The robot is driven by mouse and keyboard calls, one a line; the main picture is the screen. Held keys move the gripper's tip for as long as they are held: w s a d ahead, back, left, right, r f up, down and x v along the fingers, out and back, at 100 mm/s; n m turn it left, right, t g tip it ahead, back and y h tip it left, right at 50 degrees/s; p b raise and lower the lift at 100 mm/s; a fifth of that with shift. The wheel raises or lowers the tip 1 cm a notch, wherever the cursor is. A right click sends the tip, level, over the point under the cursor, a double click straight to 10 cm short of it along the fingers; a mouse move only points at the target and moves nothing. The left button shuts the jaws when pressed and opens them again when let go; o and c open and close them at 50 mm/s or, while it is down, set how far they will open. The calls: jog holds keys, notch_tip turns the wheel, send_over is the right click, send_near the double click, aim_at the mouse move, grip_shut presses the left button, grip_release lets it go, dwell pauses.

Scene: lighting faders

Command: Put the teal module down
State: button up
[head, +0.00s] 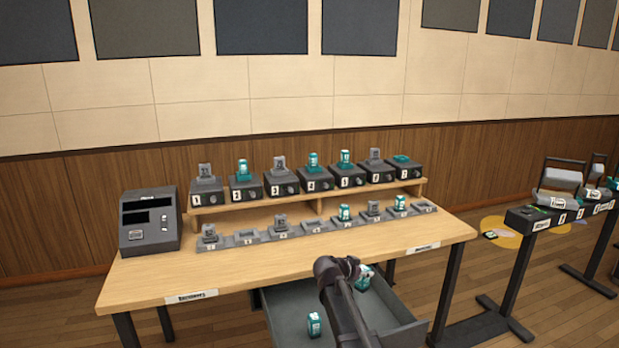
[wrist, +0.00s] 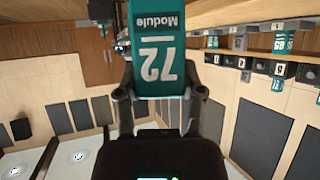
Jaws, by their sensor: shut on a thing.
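My gripper (head: 358,270) is shut on a teal module (wrist: 158,60) marked "72 Module" in white, seen upside down in the wrist view. Both fingers (wrist: 157,100) press on its sides. In the head view the arm reaches over the open drawer (head: 408,331) below the table's front edge, and teal (head: 365,273) shows at the gripper's tip. I cannot tell how far the held module is above the drawer. Another teal module (head: 314,324) stands in the drawer at the left.
The table (head: 150,279) bears a row of grey trays (head: 317,228), some holding grey or teal modules. Behind, numbered black units (head: 245,188) stand on a wooden shelf (head: 265,202), several with modules. A dark console (head: 148,221) is at the left. Bare tabletop lies in front.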

aim_at(358, 284)
jog(key=shift+r+p, duration=0.8)
jog(key=shift+r, duration=0.2)
notch_tip(358, 284, down, 7)
jog(key=b, duration=0.7)
jog(key=shift+f, duration=0.15)
notch_tip(358, 284, up, 22)
jog(key=p, duration=2.2)
jog(key=shift+s, duration=0.15)
